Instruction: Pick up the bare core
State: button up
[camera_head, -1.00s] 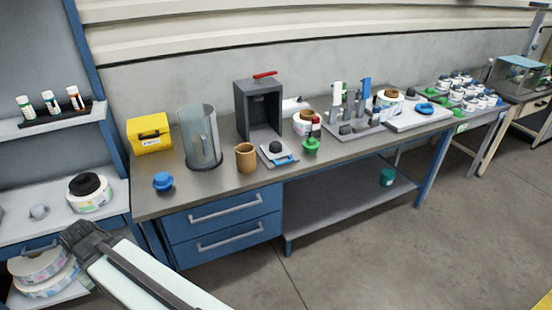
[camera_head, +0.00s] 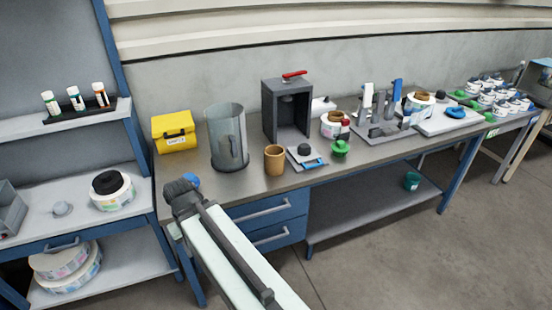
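The bare core is probably the brown, open-topped cylinder (camera_head: 274,160) standing upright near the bench's front edge, with nothing touching it that I can see. My gripper (camera_head: 178,191) is at the end of my arm, left of the brown cylinder and apart from it, over the bench's front left corner. It overlaps a blue knob-like object (camera_head: 192,180) in the picture. I cannot make out its fingers or whether it is open or shut, and I see nothing held in it.
A clear cylinder (camera_head: 228,140) stands just left of the brown cylinder; a dark press box (camera_head: 272,112) is behind it. A grey plate with a blue-handled tool (camera_head: 314,163) and a green knob (camera_head: 340,149) are to its right. A yellow box (camera_head: 174,133) is at the bench's left.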

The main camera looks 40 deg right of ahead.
aim_at(274, 154)
jog(key=i, duration=0.85)
jog(key=u, duration=0.05)
